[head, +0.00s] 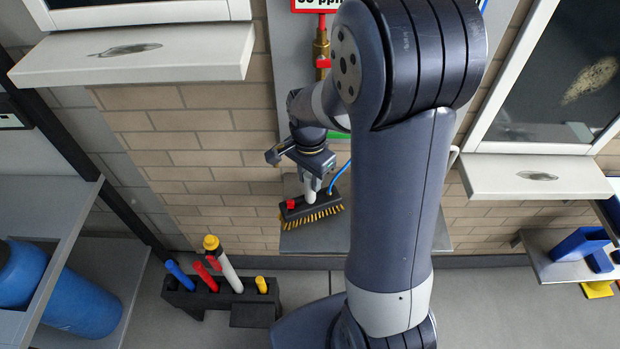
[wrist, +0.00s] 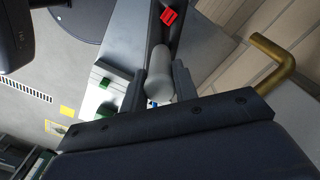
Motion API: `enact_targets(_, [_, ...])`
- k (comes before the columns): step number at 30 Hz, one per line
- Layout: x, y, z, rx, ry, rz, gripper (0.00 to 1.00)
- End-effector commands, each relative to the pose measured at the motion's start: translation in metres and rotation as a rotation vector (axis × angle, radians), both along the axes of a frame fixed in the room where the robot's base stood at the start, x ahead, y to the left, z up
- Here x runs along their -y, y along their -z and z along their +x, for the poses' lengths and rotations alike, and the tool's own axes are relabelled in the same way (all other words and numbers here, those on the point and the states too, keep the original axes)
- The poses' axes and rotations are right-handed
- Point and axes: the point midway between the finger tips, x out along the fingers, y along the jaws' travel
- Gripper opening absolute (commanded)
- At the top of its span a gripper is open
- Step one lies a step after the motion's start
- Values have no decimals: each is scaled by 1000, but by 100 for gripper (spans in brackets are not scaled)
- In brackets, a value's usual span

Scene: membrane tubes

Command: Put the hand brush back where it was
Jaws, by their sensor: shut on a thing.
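The hand brush (head: 312,213) has a black head with yellow bristles, a red piece at one end and a pale grey handle. My gripper (head: 308,172) is shut on the handle, with the head hanging below and bristles down. In the wrist view the brush handle (wrist: 160,72) sits between the two dark fingers of my gripper (wrist: 158,88), with the black head beyond. In the head view the brush shows over a grey shelf (head: 320,240) at the wall panel. I cannot tell whether the bristles touch it. My arm hides part of the shelf.
A black rack (head: 250,312) with several coloured handles stands at the lower left. A blue cylinder (head: 80,300) lies on a grey shelf at far left. A brass pipe with a red part (head: 322,63) is on the panel. A side shelf at right holds a blue scoop (head: 582,245).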

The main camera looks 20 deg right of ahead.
Motion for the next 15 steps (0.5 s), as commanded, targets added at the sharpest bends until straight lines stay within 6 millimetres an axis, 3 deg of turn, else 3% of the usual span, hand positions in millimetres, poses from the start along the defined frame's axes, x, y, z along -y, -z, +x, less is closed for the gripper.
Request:
enact_targets(10, [0, 10, 1, 3, 0, -1, 3])
enact_targets(11, [0, 11, 0, 0, 0, 0, 30])
enact_targets(15, [0, 11, 0, 0, -1, 0, 42])
